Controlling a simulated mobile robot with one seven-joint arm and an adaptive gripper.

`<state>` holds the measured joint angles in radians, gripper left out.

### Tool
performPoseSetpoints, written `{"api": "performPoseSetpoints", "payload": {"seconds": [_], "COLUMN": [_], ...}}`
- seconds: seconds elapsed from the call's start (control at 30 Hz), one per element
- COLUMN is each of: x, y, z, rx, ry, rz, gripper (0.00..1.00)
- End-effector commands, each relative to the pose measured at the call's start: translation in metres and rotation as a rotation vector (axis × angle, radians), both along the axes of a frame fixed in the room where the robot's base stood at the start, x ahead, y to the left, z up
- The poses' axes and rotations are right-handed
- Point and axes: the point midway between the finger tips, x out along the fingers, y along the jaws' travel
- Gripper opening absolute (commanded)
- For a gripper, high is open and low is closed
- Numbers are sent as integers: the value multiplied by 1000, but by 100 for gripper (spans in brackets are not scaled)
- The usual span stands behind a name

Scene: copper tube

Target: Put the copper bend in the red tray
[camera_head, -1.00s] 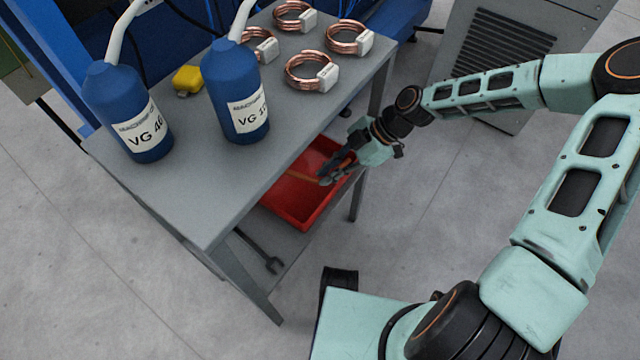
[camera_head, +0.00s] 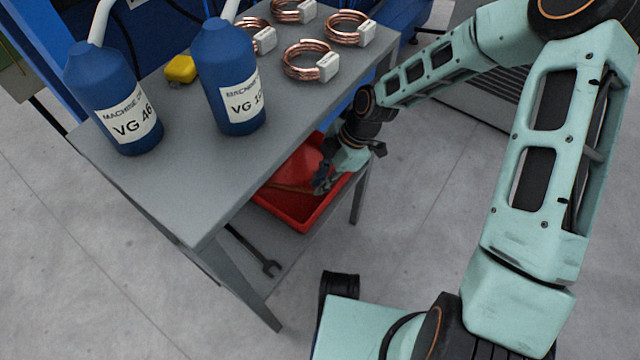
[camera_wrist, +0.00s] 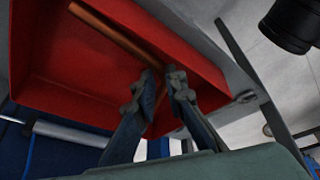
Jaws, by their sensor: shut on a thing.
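The red tray (camera_head: 318,215) stands below the grey tabletop, partly hidden by it. My gripper (camera_head: 322,186) reaches in over the tray's right part. The copper bend (camera_head: 290,188) is a thin brown tube running left from the fingers, within the tray's outline. In the wrist view, the red tray (camera_wrist: 60,98) fills the upper left, and the copper bend (camera_wrist: 115,30) runs from the top to the fingertips. My gripper (camera_wrist: 165,85) is shut on it there. Whether the bend touches the tray floor I cannot tell.
The table edge (camera_head: 225,226) overhangs the tray, and a table leg (camera_head: 360,197) stands right of it. A wrench (camera_head: 255,252) lies on the lower shelf. Blue bottles (camera_head: 232,80), a yellow object (camera_head: 180,69) and several copper coils (camera_head: 305,62) stand on top.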

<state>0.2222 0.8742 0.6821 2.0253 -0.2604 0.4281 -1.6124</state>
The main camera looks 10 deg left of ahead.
Motion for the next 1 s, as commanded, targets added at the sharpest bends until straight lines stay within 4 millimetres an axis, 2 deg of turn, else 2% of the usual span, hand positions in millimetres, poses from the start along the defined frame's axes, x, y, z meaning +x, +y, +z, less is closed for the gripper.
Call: {"api": "performPoseSetpoints", "payload": {"seconds": [0.77,0.8,0.83,1.0], "x": [1,0,0,0], "y": [0,0,0,0], "z": [-12,-12,-12,-12], "rx": [1,1,1,1], "ry": [-1,-1,-1,-1], "rz": [1,1,1,1], "gripper": [0,15,18,18]}}
